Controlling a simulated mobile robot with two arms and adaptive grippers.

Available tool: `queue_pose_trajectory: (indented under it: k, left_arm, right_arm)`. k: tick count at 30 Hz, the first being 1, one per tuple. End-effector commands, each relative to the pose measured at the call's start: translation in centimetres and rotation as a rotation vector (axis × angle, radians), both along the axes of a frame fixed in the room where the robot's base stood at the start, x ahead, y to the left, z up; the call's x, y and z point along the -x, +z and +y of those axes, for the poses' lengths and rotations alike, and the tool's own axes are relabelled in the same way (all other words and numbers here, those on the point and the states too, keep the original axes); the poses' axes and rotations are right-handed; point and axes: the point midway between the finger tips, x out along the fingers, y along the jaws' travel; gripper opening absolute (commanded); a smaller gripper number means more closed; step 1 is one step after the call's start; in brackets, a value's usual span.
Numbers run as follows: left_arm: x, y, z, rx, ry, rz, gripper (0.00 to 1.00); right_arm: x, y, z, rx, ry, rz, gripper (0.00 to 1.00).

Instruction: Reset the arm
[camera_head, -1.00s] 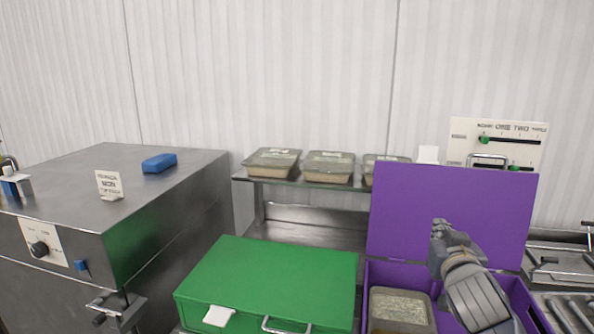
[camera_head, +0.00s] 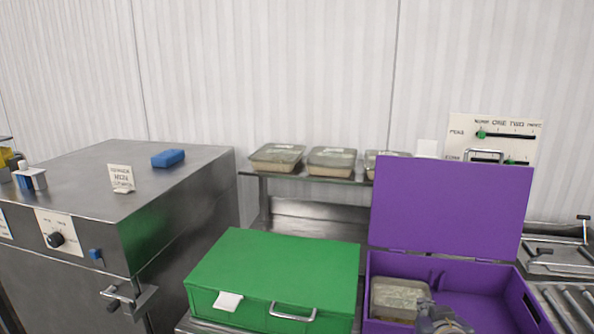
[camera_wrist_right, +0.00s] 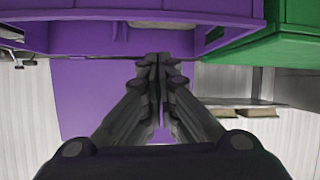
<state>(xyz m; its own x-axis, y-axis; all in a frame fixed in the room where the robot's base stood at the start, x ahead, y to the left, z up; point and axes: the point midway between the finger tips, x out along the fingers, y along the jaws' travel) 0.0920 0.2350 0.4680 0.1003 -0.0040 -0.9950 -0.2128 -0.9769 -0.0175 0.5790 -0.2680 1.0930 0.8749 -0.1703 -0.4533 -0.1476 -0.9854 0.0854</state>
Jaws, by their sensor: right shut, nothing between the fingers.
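My right gripper (camera_head: 436,314) is at the bottom of the head view, low at the front of the open purple box (camera_head: 495,262). In the right wrist view its fingers (camera_wrist_right: 160,65) are together with nothing between them. The purple box's lid (camera_head: 450,205) stands upright. A clear-lidded food container (camera_head: 398,297) sits inside the box at its left; the gripper overlaps its lower right corner in the picture, and I cannot tell if they touch. My left gripper is not in view.
A closed green box (camera_head: 275,270) with a metal handle stands left of the purple box. Several food containers (camera_head: 332,160) sit on a steel shelf behind. A steel machine (camera_head: 80,190) with a blue block (camera_head: 168,158) on top fills the left. A slider panel (camera_head: 495,140) stands behind right.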

Motion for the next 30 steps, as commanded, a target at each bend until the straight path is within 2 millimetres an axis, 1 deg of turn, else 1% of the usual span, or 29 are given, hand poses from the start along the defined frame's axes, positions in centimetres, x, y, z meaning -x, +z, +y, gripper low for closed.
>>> queue_pose_trajectory:
  k: [1, 2, 3, 5, 6, 8, 9, 11, 12, 15, 21, 23, 24, 25, 29, 30]
  left_arm:
    - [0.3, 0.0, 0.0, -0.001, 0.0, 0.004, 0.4]
    - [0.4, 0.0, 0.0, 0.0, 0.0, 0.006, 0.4]
    - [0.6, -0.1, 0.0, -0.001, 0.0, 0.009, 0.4]
    - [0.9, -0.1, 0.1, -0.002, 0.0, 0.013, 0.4]
    - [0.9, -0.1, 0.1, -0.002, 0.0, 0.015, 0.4]
    - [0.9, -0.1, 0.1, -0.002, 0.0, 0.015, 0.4]
    - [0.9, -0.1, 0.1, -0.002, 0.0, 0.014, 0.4]
    - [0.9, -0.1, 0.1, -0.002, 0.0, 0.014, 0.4]
    - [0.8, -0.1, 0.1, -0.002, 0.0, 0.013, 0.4]
    - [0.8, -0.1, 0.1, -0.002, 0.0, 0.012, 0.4]
    - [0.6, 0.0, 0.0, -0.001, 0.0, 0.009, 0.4]
    - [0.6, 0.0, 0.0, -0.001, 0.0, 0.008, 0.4]
    - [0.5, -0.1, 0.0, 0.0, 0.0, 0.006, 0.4]
    - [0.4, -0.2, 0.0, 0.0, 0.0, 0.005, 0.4]
    - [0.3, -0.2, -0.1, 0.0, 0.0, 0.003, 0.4]
    - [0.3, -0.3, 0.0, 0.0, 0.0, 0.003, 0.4]
  right_arm:
    - [1.6, -2.2, 0.6, -0.003, 0.012, 0.054, 0.0]
    - [2.6, -3.5, 0.9, -0.003, 0.021, 0.09, 0.0]
    - [4.2, -5.3, 1.4, -0.004, 0.035, 0.136, 0.0]
    - [6.9, -8.0, 2.1, -0.004, 0.059, 0.218, 0.0]
    - [8.8, -9.7, 2.5, -0.004, 0.073, 0.271, 0.0]
    - [11.7, -11.9, 3.1, -0.007, 0.096, 0.348, 0.0]
    - [13.6, -13.2, 3.6, -0.009, 0.113, 0.397, 0.0]
    - [16.5, -15.0, 4.1, -0.013, 0.136, 0.468, 0.0]
    - [18.2, -15.9, 4.4, -0.015, 0.149, 0.51, 0.0]
    - [22.2, -17.6, 5.0, -0.022, 0.181, 0.601, 0.0]
    - [28.8, -19.7, 6.0, -0.04, 0.232, 0.748, 0.0]
    - [30.6, -20.0, 6.2, -0.045, 0.247, 0.787, 0.0]
    - [31.0, -20.7, 6.3, -0.044, 0.254, 0.803, 0.0]
    - [30.5, -21.6, 6.3, -0.042, 0.253, 0.801, 0.0]
    - [29.7, -25.0, 6.4, -0.042, 0.254, 0.813, 0.0]
    - [29.6, -26.1, 6.5, -0.043, 0.253, 0.818, 0.0]
